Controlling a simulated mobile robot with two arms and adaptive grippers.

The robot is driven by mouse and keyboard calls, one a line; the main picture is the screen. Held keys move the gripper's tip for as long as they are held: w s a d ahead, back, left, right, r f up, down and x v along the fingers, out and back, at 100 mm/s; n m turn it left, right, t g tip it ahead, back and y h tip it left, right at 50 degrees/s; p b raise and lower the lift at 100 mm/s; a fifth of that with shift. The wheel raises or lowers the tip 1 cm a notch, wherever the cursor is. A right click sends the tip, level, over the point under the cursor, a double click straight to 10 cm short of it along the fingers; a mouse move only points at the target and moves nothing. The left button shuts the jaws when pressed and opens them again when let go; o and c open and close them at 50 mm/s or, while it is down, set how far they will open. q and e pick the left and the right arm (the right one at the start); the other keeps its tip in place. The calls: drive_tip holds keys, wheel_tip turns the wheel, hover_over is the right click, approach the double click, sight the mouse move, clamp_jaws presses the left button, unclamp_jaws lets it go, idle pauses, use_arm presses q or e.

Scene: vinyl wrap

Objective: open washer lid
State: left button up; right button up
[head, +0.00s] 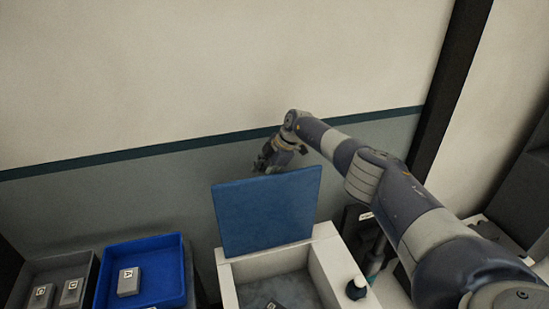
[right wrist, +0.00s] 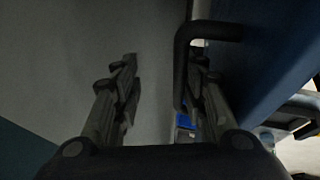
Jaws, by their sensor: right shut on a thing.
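The blue washer lid (head: 267,212) stands raised, nearly upright, at the back of the white washer box (head: 229,288). The box is open on top. My right gripper (head: 264,163) is behind the lid's upper edge, partly hidden by it. In the right wrist view, a black handle (right wrist: 182,62) stands out from the blue lid (right wrist: 262,65). The right gripper (right wrist: 165,90) is shut on this handle, whose bar lies beside the right-hand finger; the exact contact is dark. My left gripper is not in view.
A blue bin (head: 184,268) holding a grey box (head: 129,281) stands left of the washer. A grey bin (head: 91,284) with small boxes is farther left. A dark item (head: 277,304) lies in the washer. A small bottle (head: 357,289) stands at its right. A wall (head: 150,192) is behind.

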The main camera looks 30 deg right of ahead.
drive_tip(key=shift+w+d+r, duration=0.1)
drive_tip(key=shift+d+r, duration=0.2)
drive_tip(key=shift+r, duration=0.05)
drive_tip(key=shift+c, duration=0.2)
drive_tip(key=v, duration=1.1)
drive_tip(key=shift+s+r, duration=0.15)
drive_tip(key=shift+s, duration=0.15)
